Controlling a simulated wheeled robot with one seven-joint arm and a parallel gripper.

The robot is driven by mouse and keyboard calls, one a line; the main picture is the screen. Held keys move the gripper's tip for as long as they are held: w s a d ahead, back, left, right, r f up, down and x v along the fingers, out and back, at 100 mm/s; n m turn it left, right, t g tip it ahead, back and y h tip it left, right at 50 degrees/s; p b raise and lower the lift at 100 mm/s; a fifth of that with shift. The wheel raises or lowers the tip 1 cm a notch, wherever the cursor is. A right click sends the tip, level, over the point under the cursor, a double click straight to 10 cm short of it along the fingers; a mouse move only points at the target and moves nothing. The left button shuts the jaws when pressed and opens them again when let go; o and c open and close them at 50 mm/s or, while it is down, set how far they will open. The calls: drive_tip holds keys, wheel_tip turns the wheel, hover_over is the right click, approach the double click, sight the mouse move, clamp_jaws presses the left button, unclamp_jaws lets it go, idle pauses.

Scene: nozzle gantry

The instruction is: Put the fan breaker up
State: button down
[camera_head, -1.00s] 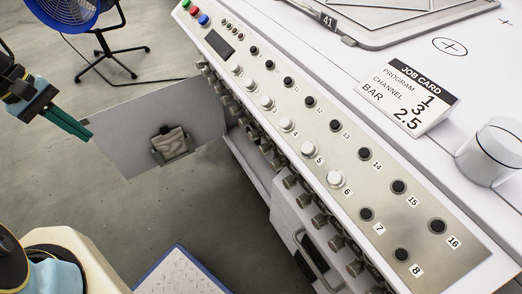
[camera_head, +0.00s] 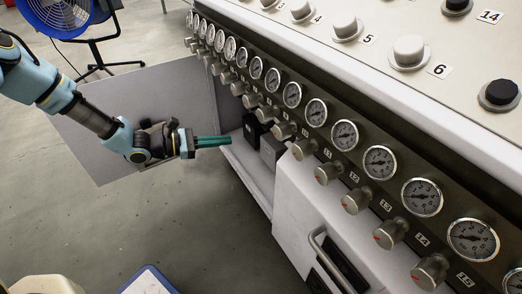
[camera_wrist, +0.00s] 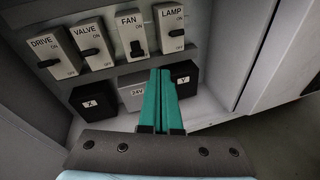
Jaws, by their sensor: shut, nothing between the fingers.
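The fan breaker (camera_wrist: 137,48) shows in the wrist view, in a row between the valve breaker (camera_wrist: 93,46) and the lamp breaker (camera_wrist: 172,27). Its dark lever sits low on its face and hides the OFF mark; ON is readable above it. The other levers sit nearer the middle, with OFF visible below. My gripper (camera_wrist: 160,71) is shut and empty. Its green fingertips appear just below the fan and lamp breakers, in front of the 24V box; I cannot tell whether they touch anything. In the head view my gripper (camera_head: 230,141) points into the cabinet opening.
Below the breakers are boxes marked X (camera_wrist: 95,98) and Y (camera_wrist: 184,76). The drive breaker (camera_wrist: 53,55) is at far left. An open grey door (camera_head: 95,125) stands behind my arm. Gauges and knobs (camera_head: 345,135) overhang the opening. A blue fan (camera_head: 58,15) stands behind.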

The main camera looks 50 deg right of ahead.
drive_tip(key=d+f+n+t+h+b, duration=0.2)
drive_tip(key=d+f+n+h+b, duration=0.2)
drive_tip(key=f, duration=0.5)
drive_tip(key=shift+s+d+f+n+b, duration=0.3)
drive_tip(key=shift+d+n, duration=0.2)
drive_tip(key=shift+d, duration=0.6)
drive_tip(key=b+x, duration=0.4)
drive_tip(key=x, duration=0.5)
wheel_tip(320, 180, up, 4)
drive_tip(key=shift+w+a+f+b, duration=0.1)
drive_tip(key=shift+a+f+b, duration=0.1)
drive_tip(key=shift+b, duration=0.5)
drive_tip(key=shift+r+p, duration=0.25)
drive_tip(key=shift+p, duration=0.2)
drive_tip(key=shift+a+t+y+p, duration=0.1)
drive_tip(key=shift+t+y+p, duration=0.25)
drive_tip(key=shift+p, duration=0.3)
